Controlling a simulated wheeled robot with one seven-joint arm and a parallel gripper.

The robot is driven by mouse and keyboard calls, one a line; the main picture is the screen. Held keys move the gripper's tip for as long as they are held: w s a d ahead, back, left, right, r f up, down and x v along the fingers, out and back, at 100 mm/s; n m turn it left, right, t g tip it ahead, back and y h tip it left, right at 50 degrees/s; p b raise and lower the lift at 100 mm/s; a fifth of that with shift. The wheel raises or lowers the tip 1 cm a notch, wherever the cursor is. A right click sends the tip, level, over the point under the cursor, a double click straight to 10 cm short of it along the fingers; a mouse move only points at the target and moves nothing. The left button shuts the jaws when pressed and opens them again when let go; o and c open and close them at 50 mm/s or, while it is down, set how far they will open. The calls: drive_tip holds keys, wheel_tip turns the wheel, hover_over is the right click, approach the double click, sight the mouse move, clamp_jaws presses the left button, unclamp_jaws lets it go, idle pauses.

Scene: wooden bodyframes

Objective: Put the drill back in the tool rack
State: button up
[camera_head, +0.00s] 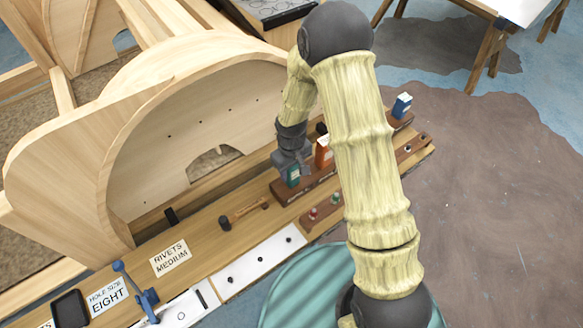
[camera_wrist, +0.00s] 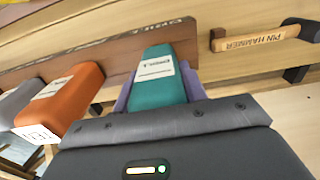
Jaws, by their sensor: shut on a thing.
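My gripper (camera_head: 290,165) is shut on a teal drill (camera_head: 293,178), at the left end of the dark brown tool rack (camera_head: 318,182) on the bench. In the wrist view, the teal drill (camera_wrist: 160,80) shows a white label between the two purple fingers of my gripper (camera_wrist: 160,92). The rack's lettered edge (camera_wrist: 110,58) is right behind the drill. I cannot tell whether the drill is seated in the rack or just above it; its lower end is hidden.
An orange drill (camera_head: 323,153) stands right beside in the rack, and a blue one (camera_head: 402,105) stands further right. A pin hammer (camera_head: 247,210) lies to the left. A large curved wooden frame (camera_head: 185,130) rises behind the bench. My arm hides part of the rack.

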drive_tip(key=shift+f, duration=0.3)
drive_tip(key=o, duration=1.2)
drive_tip(key=shift+r, duration=0.15)
drive_tip(key=shift+r, duration=0.3)
wheel_tip(320, 180, up, 12)
drive_tip(key=shift+f+b, duration=0.1)
drive_tip(key=shift+b, duration=0.6)
drive_tip(key=shift+d, duration=0.1)
